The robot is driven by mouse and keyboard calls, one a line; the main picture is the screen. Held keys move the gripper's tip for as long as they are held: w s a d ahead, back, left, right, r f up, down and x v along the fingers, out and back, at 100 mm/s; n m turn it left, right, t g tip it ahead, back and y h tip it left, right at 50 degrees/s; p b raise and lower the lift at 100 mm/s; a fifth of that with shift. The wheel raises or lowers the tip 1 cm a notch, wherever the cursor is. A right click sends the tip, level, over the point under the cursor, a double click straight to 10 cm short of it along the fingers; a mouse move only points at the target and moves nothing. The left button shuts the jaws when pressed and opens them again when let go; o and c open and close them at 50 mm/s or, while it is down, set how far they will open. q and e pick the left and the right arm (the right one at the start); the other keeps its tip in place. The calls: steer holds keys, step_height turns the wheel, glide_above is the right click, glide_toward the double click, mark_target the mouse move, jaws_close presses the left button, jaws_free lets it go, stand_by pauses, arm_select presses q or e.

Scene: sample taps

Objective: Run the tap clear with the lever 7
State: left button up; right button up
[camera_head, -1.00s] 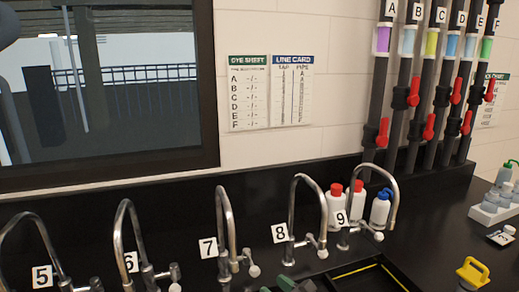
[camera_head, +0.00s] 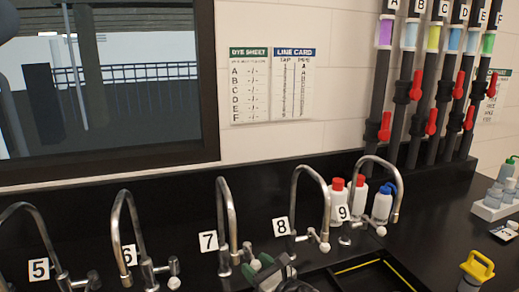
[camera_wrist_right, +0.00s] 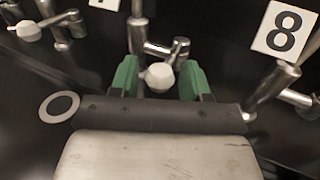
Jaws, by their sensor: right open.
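Tap 7 (camera_head: 228,215) is a curved metal tap in a row along the black back ledge, with the number card 7 (camera_head: 208,241) at its left. Its lever ends in a pale round knob, which shows in the right wrist view (camera_wrist_right: 159,77). My right gripper (camera_head: 259,267) has green fingers and is open at this lever. In the right wrist view my right gripper (camera_wrist_right: 158,82) has one finger on each side of the knob, with visible gaps. The tap's outlet is out of the wrist view. My left gripper is not in view.
Tap 6 (camera_head: 136,235) and tap 8 (camera_head: 326,200) stand close on either side. Bottles with red and blue caps stand behind tap 9 (camera_head: 397,200). A dark basin with a yellow line (camera_head: 358,266) lies at front. Pipes with red valve handles (camera_head: 385,126) rise at right.

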steer(key=shift+w+d+f+b, duration=0.1)
steer(key=shift+w+d+b, duration=0.25)
steer(key=shift+w+d, duration=0.85)
steer(key=shift+w+d+b, duration=0.35)
steer(key=shift+w+d, duration=0.65)
steer(key=shift+d, duration=0.3)
steer(key=shift+s+a, duration=0.2)
steer(key=shift+s, duration=0.05)
stand_by(1.6)
steer(key=shift+s, duration=0.1)
steer(key=p+v, duration=0.2)
steer(key=v, duration=0.4)
steer(key=shift+s+d, duration=0.3)
